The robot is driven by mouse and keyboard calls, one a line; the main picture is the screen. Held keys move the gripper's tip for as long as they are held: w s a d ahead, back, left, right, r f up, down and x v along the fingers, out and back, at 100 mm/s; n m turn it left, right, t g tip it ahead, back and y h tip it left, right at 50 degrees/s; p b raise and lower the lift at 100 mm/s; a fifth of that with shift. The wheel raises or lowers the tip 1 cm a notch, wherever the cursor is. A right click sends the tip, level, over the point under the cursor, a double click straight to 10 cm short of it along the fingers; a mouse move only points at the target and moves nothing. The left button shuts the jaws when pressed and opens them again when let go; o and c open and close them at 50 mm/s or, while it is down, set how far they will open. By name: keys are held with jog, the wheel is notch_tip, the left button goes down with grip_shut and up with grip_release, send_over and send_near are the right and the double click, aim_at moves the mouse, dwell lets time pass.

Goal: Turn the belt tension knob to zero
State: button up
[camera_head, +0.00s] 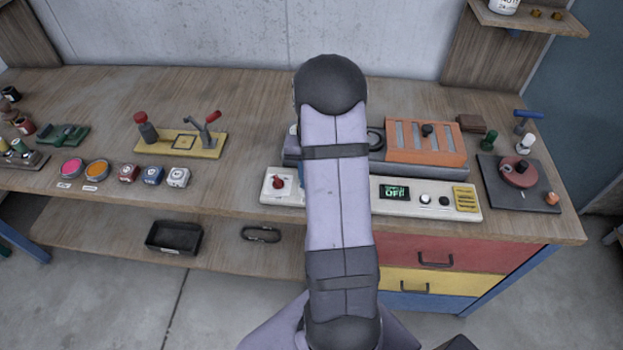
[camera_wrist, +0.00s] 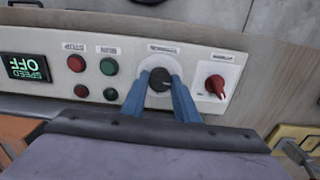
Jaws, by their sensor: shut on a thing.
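My gripper (camera_wrist: 160,87) has two blue fingers, one on each side of a round black knob (camera_wrist: 159,75) on the pale control panel. It is shut on this knob. The knob has a light pointer mark, pointing roughly right in the wrist view. The label above it is upside down and too small to read, so I cannot confirm it says belt tension. A red knob (camera_wrist: 215,84) on a white plate is beside it, apart from the fingers; it also shows in the head view (camera_head: 279,183). In the head view my arm hides the gripper and the black knob.
The panel also has red (camera_wrist: 76,63) and green (camera_wrist: 109,66) buttons and a display (camera_wrist: 26,67) reading SPEED OFF. A grey and orange machine (camera_head: 428,143) stands behind the panel. Paint pots (camera_head: 96,168) and a yellow fixture (camera_head: 181,144) are to the left on the wooden bench.

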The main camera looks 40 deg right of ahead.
jog(key=shift+n, duration=0.3)
jog(key=o, duration=1.1)
jog(key=shift+c, duration=0.2)
jog(key=shift+r+b, duration=1.15)
jog(key=shift+r, duration=2.6)
